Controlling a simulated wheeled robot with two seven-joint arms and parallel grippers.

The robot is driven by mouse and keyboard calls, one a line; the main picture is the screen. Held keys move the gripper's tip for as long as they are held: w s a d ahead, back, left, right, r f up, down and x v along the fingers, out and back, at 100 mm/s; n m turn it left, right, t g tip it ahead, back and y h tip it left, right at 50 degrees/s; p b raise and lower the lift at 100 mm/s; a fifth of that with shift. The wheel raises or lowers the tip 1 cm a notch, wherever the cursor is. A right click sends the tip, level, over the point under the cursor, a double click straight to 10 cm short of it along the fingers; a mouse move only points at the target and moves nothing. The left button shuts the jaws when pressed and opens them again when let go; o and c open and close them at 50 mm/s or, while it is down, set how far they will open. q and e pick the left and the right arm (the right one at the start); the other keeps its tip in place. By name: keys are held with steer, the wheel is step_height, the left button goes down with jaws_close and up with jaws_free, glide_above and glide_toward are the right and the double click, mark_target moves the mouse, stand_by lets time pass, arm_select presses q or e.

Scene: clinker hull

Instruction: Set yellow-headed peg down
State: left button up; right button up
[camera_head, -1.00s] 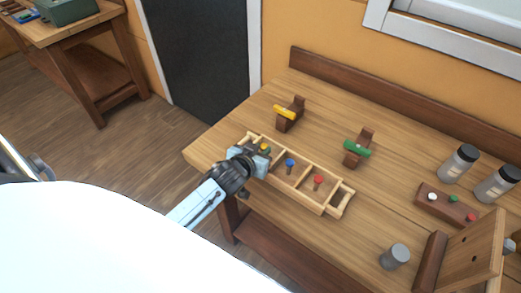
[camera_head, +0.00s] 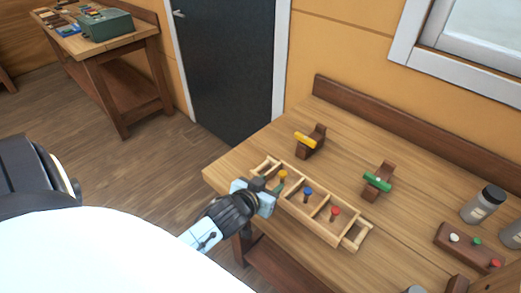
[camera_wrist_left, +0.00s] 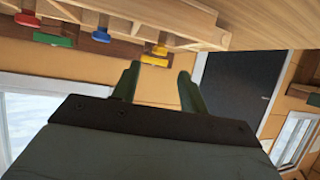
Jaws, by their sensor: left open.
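The yellow-headed peg (camera_head: 283,175) stands in the left part of the wooden compartment tray (camera_head: 322,233) on the bench. A blue-headed peg (camera_head: 307,191) and a red-headed peg (camera_head: 335,212) stand in the compartments to its right. My left gripper (camera_head: 276,188) is open at the tray's near left side, close to the yellow-headed peg. In the left wrist view its fingers (camera_wrist_left: 158,78) are spread with nothing held between them. The blue head (camera_wrist_left: 101,34) and red head (camera_wrist_left: 27,19) show there too. My right gripper is not in view.
Behind the tray on the bench (camera_head: 235,172) stand wooden blocks with a yellow bar (camera_head: 304,140) and a green bar (camera_head: 377,182). A jar (camera_head: 484,204) and a small peg block (camera_head: 468,247) are at right. Bare bench top lies between them.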

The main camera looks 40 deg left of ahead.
arm_select(q)
steer(key=v, duration=0.5)
stand_by(0.5)
steer(key=s+d+f+m+g+h, duration=0.1)
steer(key=s+d+m+g, duration=0.15)
steer(key=s+g, duration=0.4)
steer(key=s+d+f+m+g+h, duration=0.1)
steer(key=s+d+g, duration=0.25)
steer(key=s, duration=0.55)
step_height(320, 180, down, 26)
steer(key=b, duration=0.4)
steer(key=s+a+f+g+b, duration=0.1)
steer(key=s+f, duration=0.7)
steer(key=f, duration=0.2)
steer(key=s+a+f+b, duration=0.1)
steer(key=s+f+b, duration=0.1)
steer(key=s+f, duration=0.6)
step_height(320, 180, down, 3)
steer(key=shift+s+a+r+g+y+b, duration=0.1)
steer(key=shift+s+a+g+y+b, duration=0.2)
steer(key=shift+s+a+g, duration=0.1)
